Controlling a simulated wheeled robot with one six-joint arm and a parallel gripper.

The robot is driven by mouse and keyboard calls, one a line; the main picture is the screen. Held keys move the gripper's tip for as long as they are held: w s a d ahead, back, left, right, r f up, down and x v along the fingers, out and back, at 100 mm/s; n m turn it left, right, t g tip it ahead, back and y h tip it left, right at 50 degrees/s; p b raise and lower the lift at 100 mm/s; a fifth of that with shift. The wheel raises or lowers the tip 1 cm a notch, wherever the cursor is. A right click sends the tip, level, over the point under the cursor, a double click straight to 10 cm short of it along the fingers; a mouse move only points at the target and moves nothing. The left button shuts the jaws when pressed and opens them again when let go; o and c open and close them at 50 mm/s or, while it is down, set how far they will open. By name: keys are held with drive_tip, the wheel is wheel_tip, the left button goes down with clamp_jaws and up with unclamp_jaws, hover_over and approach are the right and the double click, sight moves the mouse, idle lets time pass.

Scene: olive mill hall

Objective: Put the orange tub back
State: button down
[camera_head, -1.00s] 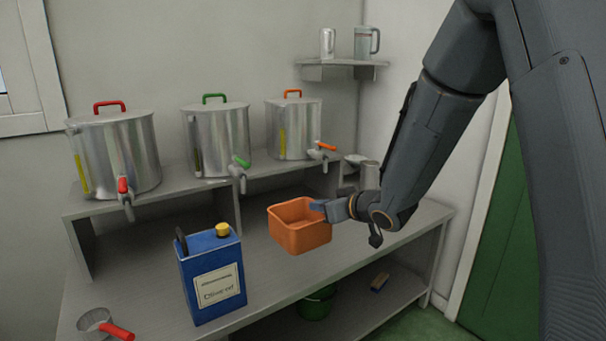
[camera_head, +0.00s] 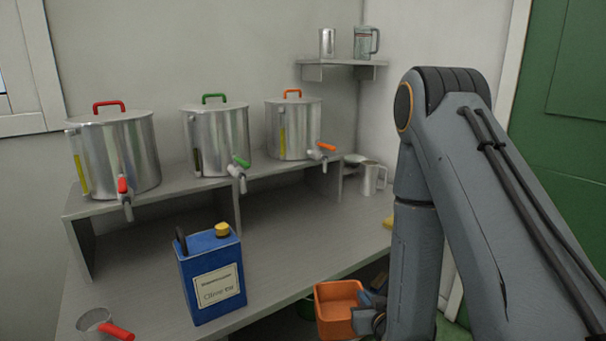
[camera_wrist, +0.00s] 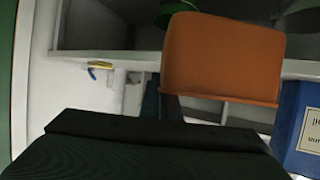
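The orange tub (camera_head: 338,306) is upright and empty, low in the head view, in front of the bench's front edge. My gripper (camera_head: 366,304) is at the tub's right side and appears shut on its wall. In the wrist view the orange tub (camera_wrist: 222,58) fills the upper middle, just beyond the dark gripper body; the fingertips are hidden there.
A blue oil can (camera_head: 211,275) and a red-handled cup (camera_head: 98,322) stand on the bench (camera_head: 290,240). Three steel tanks with taps stand on the raised shelf (camera_head: 165,195). A metal jug (camera_head: 372,178) stands back right. The bench middle is clear.

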drive_tip(key=s+d+f+m+h, duration=0.1)
drive_tip(key=s+d+f, duration=0.2)
drive_tip(key=s+d, duration=0.1)
drive_tip(key=w+f+b, duration=0.3)
drive_tip(key=f+b, duration=0.7)
wheel_tip(320, 180, up, 18)
drive_tip(key=p, duration=1.7)
drive_tip(key=v, duration=0.3)
drive_tip(key=a+v, duration=0.1)
drive_tip(key=v, duration=0.1)
drive_tip(key=shift+s+r, duration=0.1)
drive_tip(key=shift+s, duration=0.15)
